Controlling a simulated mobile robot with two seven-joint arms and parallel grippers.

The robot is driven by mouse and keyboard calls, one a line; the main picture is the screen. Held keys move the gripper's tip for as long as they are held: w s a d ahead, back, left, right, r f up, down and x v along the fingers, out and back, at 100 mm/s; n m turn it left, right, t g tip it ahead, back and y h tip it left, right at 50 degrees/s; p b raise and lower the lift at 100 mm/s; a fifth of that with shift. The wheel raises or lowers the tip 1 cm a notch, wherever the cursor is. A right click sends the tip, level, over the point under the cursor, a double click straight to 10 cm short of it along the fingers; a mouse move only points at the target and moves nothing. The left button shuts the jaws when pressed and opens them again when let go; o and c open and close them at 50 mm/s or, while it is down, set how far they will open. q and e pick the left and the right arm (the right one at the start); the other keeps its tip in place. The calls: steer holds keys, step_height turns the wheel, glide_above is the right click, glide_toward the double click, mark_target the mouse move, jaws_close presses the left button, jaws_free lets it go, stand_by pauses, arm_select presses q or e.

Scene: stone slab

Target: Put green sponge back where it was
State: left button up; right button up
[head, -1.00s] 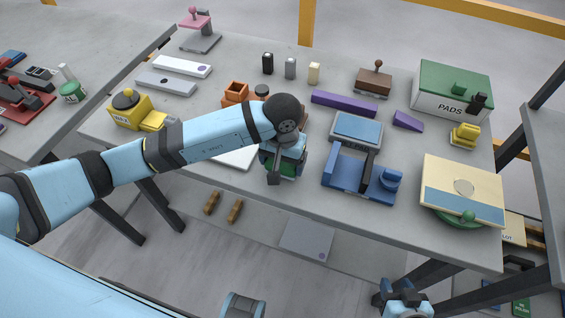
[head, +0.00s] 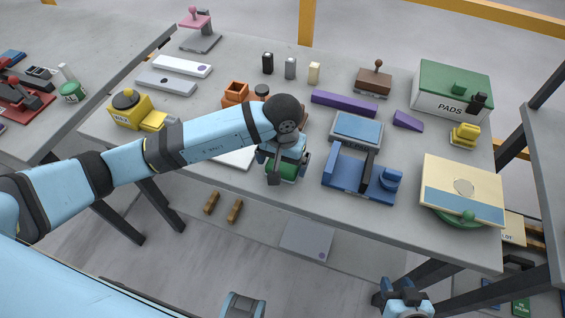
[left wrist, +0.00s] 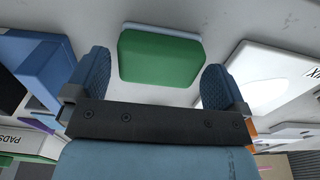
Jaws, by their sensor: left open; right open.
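The green sponge (left wrist: 158,60) lies on the grey table top, seen between and just beyond my left fingertips in the left wrist view. A pale edge shows along its far side. In the head view the sponge (head: 282,171) is partly hidden under my left gripper (head: 288,178), near the table's front edge. My left gripper (left wrist: 157,82) is open, with a finger on each side and a gap to the sponge. My right gripper (head: 405,296) is at the bottom of the head view, below and in front of the table, open and empty.
A blue fixture (head: 345,174) stands right of the left gripper, and a white plate (head: 237,157) lies left of it. A cream and blue board (head: 462,188) lies on a green round thing at the right. A strip of bare table (head: 320,205) runs along the front edge.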

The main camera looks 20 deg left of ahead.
mark_target(283, 164)
arm_select(q)
step_height(283, 164, up, 11)
steer(key=shift+b, duration=0.4)
steer(key=shift+f, duration=0.15)
